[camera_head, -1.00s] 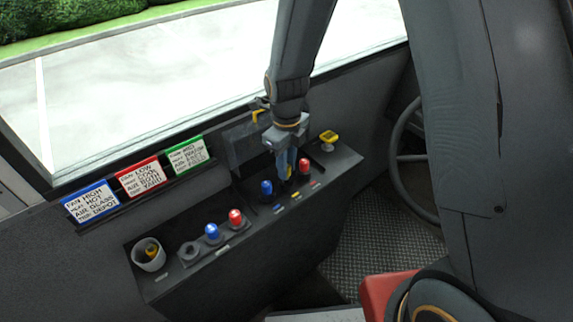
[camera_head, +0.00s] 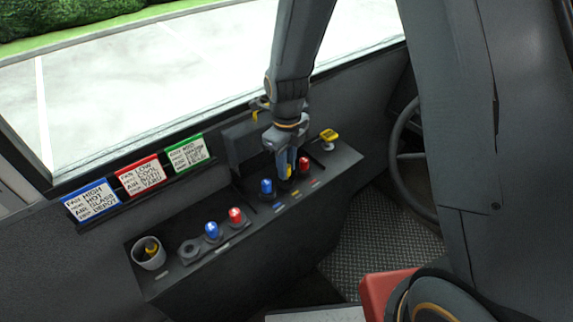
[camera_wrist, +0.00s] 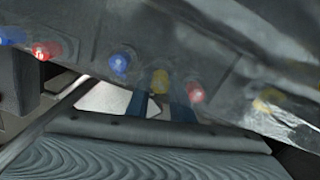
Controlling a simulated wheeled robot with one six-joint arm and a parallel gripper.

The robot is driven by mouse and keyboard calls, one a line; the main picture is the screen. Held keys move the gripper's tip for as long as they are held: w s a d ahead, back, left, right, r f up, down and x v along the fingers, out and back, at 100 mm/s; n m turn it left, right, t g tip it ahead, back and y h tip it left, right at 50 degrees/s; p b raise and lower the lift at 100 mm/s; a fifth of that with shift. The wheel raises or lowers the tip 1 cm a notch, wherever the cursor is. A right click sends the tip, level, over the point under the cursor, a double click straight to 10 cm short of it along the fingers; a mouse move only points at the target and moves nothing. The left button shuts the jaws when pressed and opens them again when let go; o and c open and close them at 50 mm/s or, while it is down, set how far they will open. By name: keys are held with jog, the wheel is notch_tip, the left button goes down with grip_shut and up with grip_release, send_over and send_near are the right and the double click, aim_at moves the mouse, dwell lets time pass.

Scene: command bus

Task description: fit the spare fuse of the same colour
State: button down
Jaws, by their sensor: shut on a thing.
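My gripper (camera_head: 287,169) points down over the fuse row on the dark console, with its blue-grey fingers closed on a yellow fuse (camera_head: 289,172). The yellow fuse also shows between the fingers in the wrist view (camera_wrist: 160,81). It stands between a blue fuse (camera_head: 266,187) and a red fuse (camera_head: 304,165); the fingers hide its base, so I cannot tell how deep it sits. The spare rack to the left holds a blue spare (camera_head: 212,231), a red spare (camera_head: 236,216) and an empty socket (camera_head: 189,250). A yellow piece (camera_head: 151,249) lies in the grey cup (camera_head: 138,258).
Blue (camera_head: 90,201), red (camera_head: 140,175) and green (camera_head: 187,153) label cards stand along the wall under the window. A dark panel (camera_head: 238,138) is behind my gripper. A yellow knob (camera_head: 328,136) stands at the console's right end, near the steering wheel (camera_head: 398,142).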

jog(key=c, duration=1.5)
grip_release()
jog(key=shift+s+f, duration=0.1)
jog(key=shift+r, duration=4)
jog(key=s+d+r+n, duration=0.1)
jog(key=s+d+n, duration=0.4)
jog(key=n, duration=0.3)
jog(key=s+d+r+n, duration=0.2)
jog(key=s+d+n, duration=0.2)
jog(key=n, duration=0.5)
jog(key=s+d+r+n, duration=0.2)
jog(key=s+d+n, duration=0.3)
jog(key=n, duration=0.4)
jog(key=shift+s+d+r, duration=0.1)
jog(key=shift+s+d, duration=0.25)
jog(key=shift+s, duration=0.15)
